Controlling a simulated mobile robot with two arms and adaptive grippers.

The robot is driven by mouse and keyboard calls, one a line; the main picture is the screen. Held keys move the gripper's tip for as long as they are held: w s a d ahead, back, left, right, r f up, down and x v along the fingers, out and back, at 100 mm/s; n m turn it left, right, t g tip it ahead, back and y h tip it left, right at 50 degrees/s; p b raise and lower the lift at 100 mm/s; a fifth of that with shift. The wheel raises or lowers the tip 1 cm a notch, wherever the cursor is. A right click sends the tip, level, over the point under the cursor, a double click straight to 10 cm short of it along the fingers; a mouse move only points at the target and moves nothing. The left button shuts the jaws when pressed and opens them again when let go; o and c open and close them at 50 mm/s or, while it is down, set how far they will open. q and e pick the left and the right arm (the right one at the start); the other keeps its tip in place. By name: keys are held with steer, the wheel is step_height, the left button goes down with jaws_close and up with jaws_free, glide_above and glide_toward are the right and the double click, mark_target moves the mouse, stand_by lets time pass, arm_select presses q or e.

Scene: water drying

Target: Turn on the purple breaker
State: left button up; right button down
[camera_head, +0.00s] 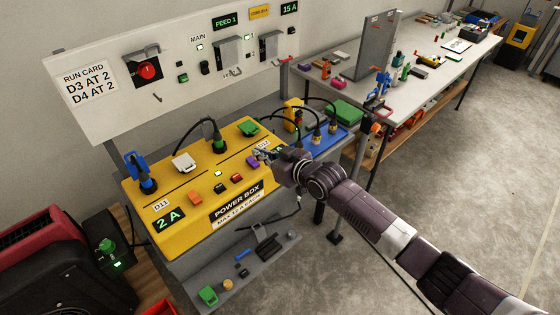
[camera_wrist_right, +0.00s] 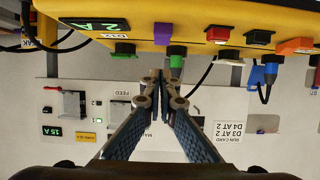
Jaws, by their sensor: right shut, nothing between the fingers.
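My left gripper is not in view.
A green plug (camera_head: 212,132) and a blue plug (camera_head: 138,172) stand on the box with cables. A white panel (camera_head: 120,70) with switches is behind. A grey shelf (camera_head: 235,265) with small parts lies below. A long workbench (camera_head: 425,90) extends back right.

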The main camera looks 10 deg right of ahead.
arm_select(q)
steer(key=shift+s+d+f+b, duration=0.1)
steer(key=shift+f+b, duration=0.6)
steer(key=shift+b, duration=0.55)
arm_select(e)
steer(key=f+v, duration=0.1)
steer(key=v, duration=0.9)
steer(key=shift+s+d, duration=0.25)
steer(key=shift+s, duration=0.1)
steer(key=shift+f, duration=0.1)
